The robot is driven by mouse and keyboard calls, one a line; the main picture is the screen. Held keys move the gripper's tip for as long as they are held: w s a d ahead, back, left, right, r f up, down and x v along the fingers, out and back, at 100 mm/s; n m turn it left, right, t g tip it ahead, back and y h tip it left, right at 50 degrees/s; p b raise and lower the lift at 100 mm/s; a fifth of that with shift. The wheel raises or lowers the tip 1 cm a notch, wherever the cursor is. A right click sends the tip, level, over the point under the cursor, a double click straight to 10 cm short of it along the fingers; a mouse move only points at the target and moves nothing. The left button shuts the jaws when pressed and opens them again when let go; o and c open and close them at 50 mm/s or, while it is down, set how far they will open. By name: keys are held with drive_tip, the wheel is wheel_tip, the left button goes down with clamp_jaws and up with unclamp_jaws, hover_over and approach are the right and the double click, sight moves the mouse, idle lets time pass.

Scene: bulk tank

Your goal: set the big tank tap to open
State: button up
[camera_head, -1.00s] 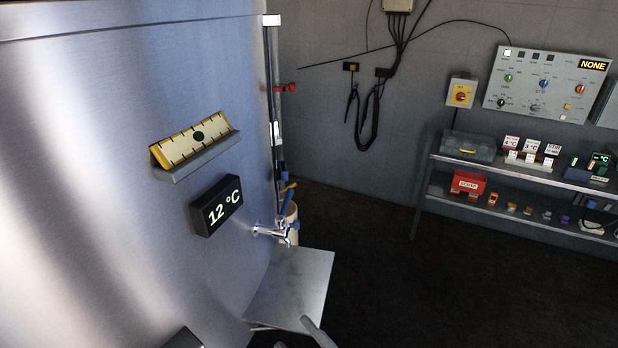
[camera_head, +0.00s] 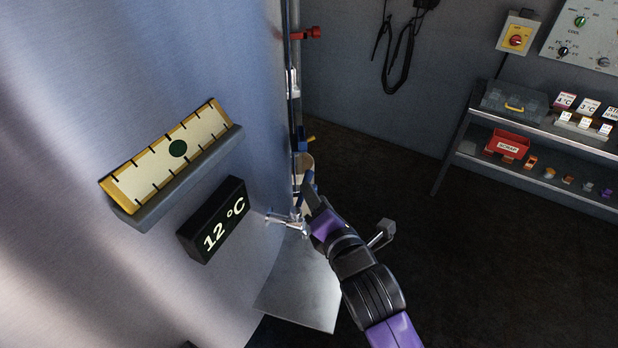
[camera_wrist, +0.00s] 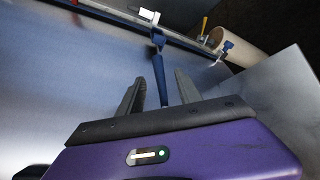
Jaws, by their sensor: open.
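The chrome tank tap (camera_head: 287,219) sticks out of the steel tank wall, below and right of the 12 °C display. A blue lever (camera_head: 309,180) shows just above it, partly hidden by my gripper (camera_head: 312,200). In the wrist view, my gripper (camera_wrist: 158,92) is open, its two dark fingers apart. A long blue lever (camera_wrist: 161,82) lies between them, its lower end hidden by the gripper body. A chrome tap with a blue top (camera_wrist: 224,51) shows farther right. I cannot tell whether the fingers touch the lever, or how it joins the chrome tap.
The curved tank wall (camera_head: 90,90) fills the left, with a yellow gauge (camera_head: 178,150) and a 12 °C display (camera_head: 215,225). A vertical pipe with a red marker (camera_head: 306,33) runs above the tap. A metal plate (camera_head: 300,290) lies below. The dark floor right is clear up to the shelves.

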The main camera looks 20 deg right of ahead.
drive_tip(key=shift+p+x, duration=0.5)
drive_tip(key=shift+x, duration=2.7)
drive_tip(key=shift+a, duration=0.1)
clamp_jaws()
